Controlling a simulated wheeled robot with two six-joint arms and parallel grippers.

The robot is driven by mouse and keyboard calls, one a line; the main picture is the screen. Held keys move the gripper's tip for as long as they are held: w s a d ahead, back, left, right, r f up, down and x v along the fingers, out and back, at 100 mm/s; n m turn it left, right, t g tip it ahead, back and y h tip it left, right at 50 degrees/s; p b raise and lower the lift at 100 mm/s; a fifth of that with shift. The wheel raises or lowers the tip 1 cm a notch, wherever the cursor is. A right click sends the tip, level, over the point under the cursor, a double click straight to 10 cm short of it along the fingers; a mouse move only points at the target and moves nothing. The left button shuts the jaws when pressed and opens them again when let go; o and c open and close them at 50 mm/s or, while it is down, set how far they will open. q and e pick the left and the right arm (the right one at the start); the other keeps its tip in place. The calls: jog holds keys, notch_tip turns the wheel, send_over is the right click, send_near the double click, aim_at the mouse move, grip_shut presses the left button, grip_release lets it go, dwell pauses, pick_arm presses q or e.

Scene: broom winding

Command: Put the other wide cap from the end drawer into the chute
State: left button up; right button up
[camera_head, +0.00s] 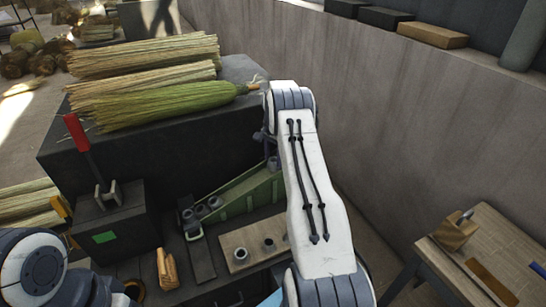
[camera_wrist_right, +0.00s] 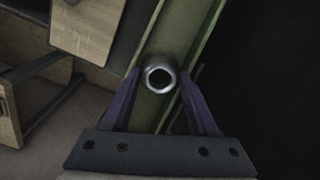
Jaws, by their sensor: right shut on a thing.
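My right gripper (camera_wrist_right: 159,76) is shut on a round metal cap (camera_wrist_right: 158,78) with a dark hole. The cap is between the two purple fingers, over the green channel of the chute (camera_wrist_right: 165,28); I cannot tell whether it touches the channel. In the head view the green chute (camera_head: 245,197) slopes down to the left, with several grey caps (camera_head: 202,209) by its low end. My right gripper (camera_head: 265,142) is mostly hidden behind my white right arm there. My left gripper is out of view.
A pale board (camera_head: 236,265) with ring-shaped pieces lies in front of the chute. A dark box with a red-handled lever (camera_head: 78,132) stands to the left. Broom bundles (camera_head: 165,103) lie on the dark block behind. A wall (camera_head: 390,130) and a small wooden table (camera_head: 500,250) are on the right.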

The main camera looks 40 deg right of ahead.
jog(key=o, duration=1.4)
notch_tip(320, 180, up, 8)
jog(key=p, duration=0.5)
dwell(0.6)
